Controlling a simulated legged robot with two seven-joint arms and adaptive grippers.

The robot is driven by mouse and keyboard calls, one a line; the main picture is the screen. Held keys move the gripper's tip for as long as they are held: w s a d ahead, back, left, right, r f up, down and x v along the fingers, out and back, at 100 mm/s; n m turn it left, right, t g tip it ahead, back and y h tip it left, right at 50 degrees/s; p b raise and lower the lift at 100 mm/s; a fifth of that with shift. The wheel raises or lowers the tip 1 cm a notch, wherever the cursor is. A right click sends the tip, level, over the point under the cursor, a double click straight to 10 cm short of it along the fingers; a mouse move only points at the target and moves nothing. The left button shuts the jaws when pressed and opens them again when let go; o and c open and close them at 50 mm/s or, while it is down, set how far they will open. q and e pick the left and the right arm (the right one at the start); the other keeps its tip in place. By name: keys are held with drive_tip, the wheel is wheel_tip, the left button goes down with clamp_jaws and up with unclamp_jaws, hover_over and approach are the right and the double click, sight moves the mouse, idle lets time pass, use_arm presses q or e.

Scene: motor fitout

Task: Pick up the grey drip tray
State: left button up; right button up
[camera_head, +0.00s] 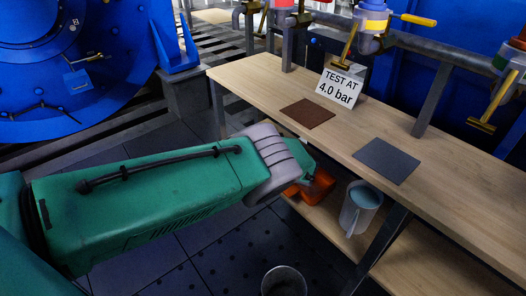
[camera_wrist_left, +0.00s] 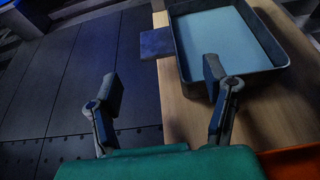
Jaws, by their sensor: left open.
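The grey drip tray (camera_wrist_left: 180,52) shows in the left wrist view, a shallow rectangular pan with a pale blue inside. It sits on a wooden surface, with a flat grey tab (camera_wrist_left: 156,43) sticking out at its left side, past the wood's edge. My left gripper (camera_wrist_left: 163,88) is open and empty. The tab lies beyond the gap between its fingers, and the right finger overlaps the tray's near left corner in the picture. I cannot tell whether it touches. In the head view my left arm hides the tray and fingers. My right gripper is not in view.
An orange bin (camera_head: 320,186) and a grey jug (camera_head: 361,208) stand on the bench's lower shelf. A bucket (camera_head: 284,281) stands on the floor. The benchtop (camera_head: 345,143) holds a brown mat (camera_head: 307,113), a grey mat (camera_head: 387,160) and a "TEST AT 4.0 bar" sign (camera_head: 340,88).

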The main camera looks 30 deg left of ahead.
use_arm(q)
drive_tip(key=b+x, duration=0.1)
drive_tip(key=x, duration=0.4)
drive_tip(key=shift+s+f, duration=0.1)
drive_tip(key=b+x, duration=0.2)
drive_tip(key=x, duration=0.2)
drive_tip(key=shift+w+a+b, duration=0.2)
drive_tip(key=shift+a+b, duration=0.2)
drive_tip(key=shift+a, duration=0.15)
clamp_jaws()
